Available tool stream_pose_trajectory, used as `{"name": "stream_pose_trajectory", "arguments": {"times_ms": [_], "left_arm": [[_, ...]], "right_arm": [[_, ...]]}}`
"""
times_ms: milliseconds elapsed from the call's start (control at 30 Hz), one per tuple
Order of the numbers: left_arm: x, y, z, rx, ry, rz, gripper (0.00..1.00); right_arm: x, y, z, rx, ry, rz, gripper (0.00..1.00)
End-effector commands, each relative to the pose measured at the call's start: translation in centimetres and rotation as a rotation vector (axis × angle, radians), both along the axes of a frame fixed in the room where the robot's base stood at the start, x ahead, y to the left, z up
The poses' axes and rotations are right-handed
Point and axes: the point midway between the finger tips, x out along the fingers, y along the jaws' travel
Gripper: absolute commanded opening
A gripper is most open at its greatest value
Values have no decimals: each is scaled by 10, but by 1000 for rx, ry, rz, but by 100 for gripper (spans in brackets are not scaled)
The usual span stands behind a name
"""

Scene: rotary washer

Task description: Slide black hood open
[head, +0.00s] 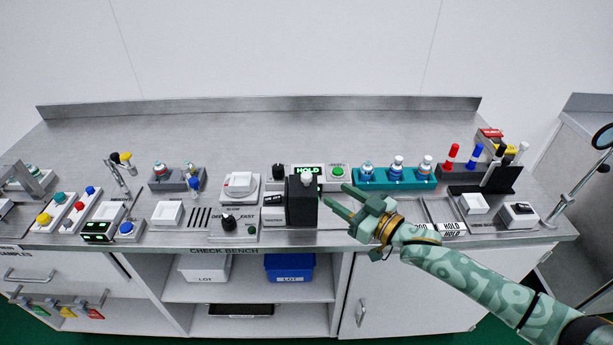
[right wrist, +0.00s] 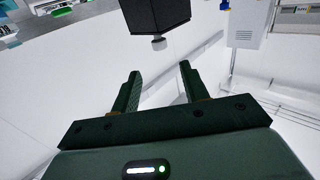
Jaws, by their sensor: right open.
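The black hood (head: 302,203) is an upright dark box near the front middle of the steel bench. In the right wrist view the hood (right wrist: 156,14) shows at the top, with a small grey knob (right wrist: 158,43) at its end. My right gripper (head: 337,197) is just right of the hood, with its fingers pointing left toward it. It is open and empty; in the right wrist view the gap between the fingers (right wrist: 159,72) lines up with the knob, which is a little beyond the tips. What the hood covers is hidden. My left gripper is not in view.
A teal rack (head: 396,184) of vials is behind my right gripper. A dial box (head: 234,222) and a white dish unit (head: 239,187) are left of the hood. The bench's back is clear.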

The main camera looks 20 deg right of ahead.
Motion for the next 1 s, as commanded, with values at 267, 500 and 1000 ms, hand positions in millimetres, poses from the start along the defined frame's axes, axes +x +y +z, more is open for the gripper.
{"name": "stream_pose_trajectory", "arguments": {"times_ms": [267,500,1000], "left_arm": [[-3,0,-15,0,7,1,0],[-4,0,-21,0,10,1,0],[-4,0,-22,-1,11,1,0]], "right_arm": [[63,34,-2,-1,-2,-1,45],[93,52,-1,-1,0,0,45],[99,55,0,-2,0,-1,11]]}}
